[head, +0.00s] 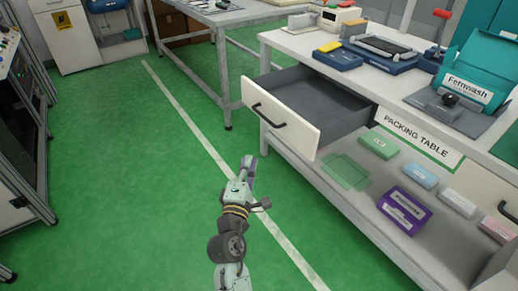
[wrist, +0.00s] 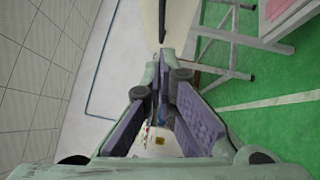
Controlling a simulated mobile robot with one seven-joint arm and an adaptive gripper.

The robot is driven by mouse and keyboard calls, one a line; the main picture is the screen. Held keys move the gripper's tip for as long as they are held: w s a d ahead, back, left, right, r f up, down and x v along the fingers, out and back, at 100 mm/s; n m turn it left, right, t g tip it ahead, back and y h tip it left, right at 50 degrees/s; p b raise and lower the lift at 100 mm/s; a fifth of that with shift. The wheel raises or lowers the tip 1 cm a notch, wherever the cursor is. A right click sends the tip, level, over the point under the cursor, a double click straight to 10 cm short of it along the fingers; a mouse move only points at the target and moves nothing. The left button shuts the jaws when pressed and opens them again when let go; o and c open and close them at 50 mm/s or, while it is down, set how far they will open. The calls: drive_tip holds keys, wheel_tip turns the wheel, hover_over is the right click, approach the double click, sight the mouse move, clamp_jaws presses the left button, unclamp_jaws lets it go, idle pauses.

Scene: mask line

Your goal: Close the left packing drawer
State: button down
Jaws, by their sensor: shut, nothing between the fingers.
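The left packing drawer (head: 284,122) is pulled well out of the packing table (head: 430,112) in the head view. It has a white front with a dark bar handle (head: 268,115) and a grey, empty-looking inside. My gripper (head: 248,162) is in front of the drawer and to the left of its front panel, apart from it in the picture. Its purple fingers (wrist: 172,72) are shut with nothing held. In the wrist view a pale upright panel with a dark handle (wrist: 142,18), apparently the drawer front, shows beyond the fingertips.
The tabletop holds a blue device (head: 338,57), a dark tray and a teal Fernwash box (head: 476,80). Several small boxes, including a purple one (head: 404,210), lie on the lower shelf. Another table (head: 222,22) stands behind. The green floor (head: 120,170) at left is clear.

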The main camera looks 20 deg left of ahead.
drive_tip(key=shift+w+d+r+p, duration=0.2)
drive_tip(key=shift+w+r+p, duration=0.3)
drive_tip(key=shift+w, duration=1.55)
drive_tip(key=shift+w+d+r+p, duration=0.2)
drive_tip(key=shift+w+p, duration=0.5)
drive_tip(key=shift+w, duration=1.3)
drive_tip(key=shift+w+d+r+p, duration=0.15)
drive_tip(key=shift+w+r+p, duration=0.35)
drive_tip(key=shift+w, duration=1.55)
drive_tip(key=shift+f, duration=0.1)
